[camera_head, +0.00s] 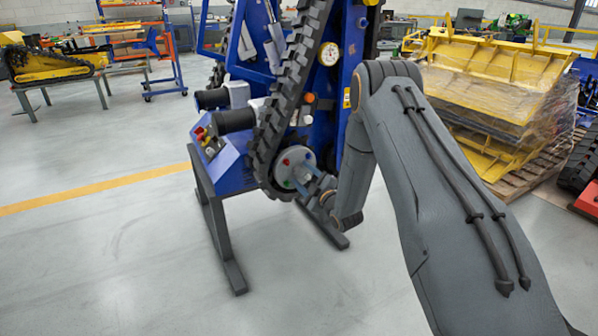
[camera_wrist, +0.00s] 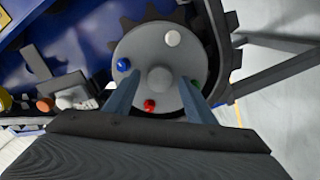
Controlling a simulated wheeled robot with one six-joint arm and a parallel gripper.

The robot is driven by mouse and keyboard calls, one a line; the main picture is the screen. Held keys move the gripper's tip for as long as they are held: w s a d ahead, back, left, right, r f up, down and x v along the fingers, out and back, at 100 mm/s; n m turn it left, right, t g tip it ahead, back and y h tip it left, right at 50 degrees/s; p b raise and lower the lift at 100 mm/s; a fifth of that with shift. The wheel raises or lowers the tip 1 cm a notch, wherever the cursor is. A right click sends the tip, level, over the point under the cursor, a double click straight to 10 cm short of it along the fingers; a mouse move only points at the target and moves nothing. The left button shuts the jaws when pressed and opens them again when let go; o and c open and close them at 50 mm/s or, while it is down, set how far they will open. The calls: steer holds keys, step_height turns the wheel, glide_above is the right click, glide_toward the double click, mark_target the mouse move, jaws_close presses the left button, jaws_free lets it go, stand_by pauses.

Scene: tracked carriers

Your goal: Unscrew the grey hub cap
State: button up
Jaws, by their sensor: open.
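A round grey hub disc (camera_wrist: 140,45) sits on the blue tracked carrier, inside the track; it also shows in the head view (camera_head: 289,180). A round grey cap (camera_wrist: 160,79) stands at its centre. Around it on the disc are a blue cap (camera_wrist: 123,65), a pale grey-white cap (camera_wrist: 173,38), a red cap (camera_wrist: 149,105) and a green cap (camera_wrist: 194,87), the green one partly hidden by a finger. My gripper (camera_wrist: 158,80) is open and faces the disc, its fingers on either side of the central cap in the wrist view. Contact cannot be told. My gripper also shows in the head view (camera_head: 318,186).
The black rubber track (camera_head: 262,150) runs close around the hub. A control box (camera_head: 207,142) with coloured buttons is to the left, on a dark stand (camera_head: 221,235). Wrapped yellow parts (camera_head: 480,90) stand on a pallet at right. The floor in front is clear.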

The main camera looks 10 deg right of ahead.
steer(key=m, duration=0.5)
steer(key=shift+p, duration=0.3)
steer(key=m, duration=0.6)
steer(key=shift+p, duration=0.35)
steer(key=c, duration=0.8)
steer(key=n, duration=0.5)
steer(key=shift+n, duration=0.4)
steer(key=shift+c, duration=0.2)
steer(key=n, duration=0.4)
steer(key=shift+p, duration=0.3)
